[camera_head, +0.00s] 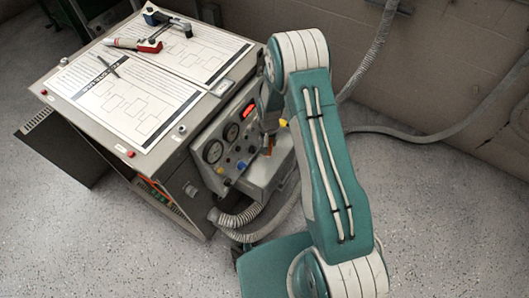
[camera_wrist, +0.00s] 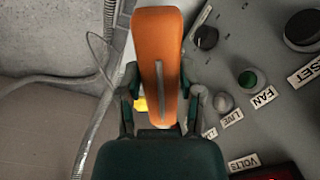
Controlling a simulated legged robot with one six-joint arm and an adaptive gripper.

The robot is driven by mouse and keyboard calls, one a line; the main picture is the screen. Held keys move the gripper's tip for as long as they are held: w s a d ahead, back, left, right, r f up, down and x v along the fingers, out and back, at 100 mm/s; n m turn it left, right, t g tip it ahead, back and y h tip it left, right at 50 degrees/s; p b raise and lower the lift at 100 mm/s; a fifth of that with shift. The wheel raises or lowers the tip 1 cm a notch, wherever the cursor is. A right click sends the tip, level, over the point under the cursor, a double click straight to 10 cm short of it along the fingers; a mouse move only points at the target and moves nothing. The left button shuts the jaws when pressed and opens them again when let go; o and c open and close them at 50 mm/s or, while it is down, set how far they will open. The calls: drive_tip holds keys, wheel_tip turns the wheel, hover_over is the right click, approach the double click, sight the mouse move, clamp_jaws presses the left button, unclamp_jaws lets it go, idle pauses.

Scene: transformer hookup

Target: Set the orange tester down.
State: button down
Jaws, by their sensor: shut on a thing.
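The orange tester (camera_wrist: 158,40) is long and rounded, with a grey groove down its middle. It stands out ahead of my gripper (camera_wrist: 162,100) in the wrist view, with one finger on each side of it. My gripper is shut on it. In the head view my arm hides most of the gripper, and only a small orange bit of the tester (camera_head: 268,148) shows beside the cabinet's control panel (camera_head: 232,135). A grey ledge (camera_head: 268,182) juts out below that panel. I cannot tell whether the tester touches anything beneath it.
Papers (camera_head: 125,100), a red-and-white tool (camera_head: 135,45) and a clamp-like tool (camera_head: 168,20) lie on the cabinet top. Ribbed hoses (camera_head: 240,217) hang below the ledge.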

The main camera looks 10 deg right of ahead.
sight(269, 166)
drive_tip(key=shift+w+d+f, duration=0.1)
drive_tip(key=shift+w+f, duration=0.05)
drive_tip(key=shift+w, duration=0.15)
drive_tip(key=f, duration=1.7)
drive_tip(key=shift+d+f, duration=0.25)
drive_tip(key=shift+f, duration=0.25)
drive_tip(key=shift+c, duration=1.3)
unclamp_jaws()
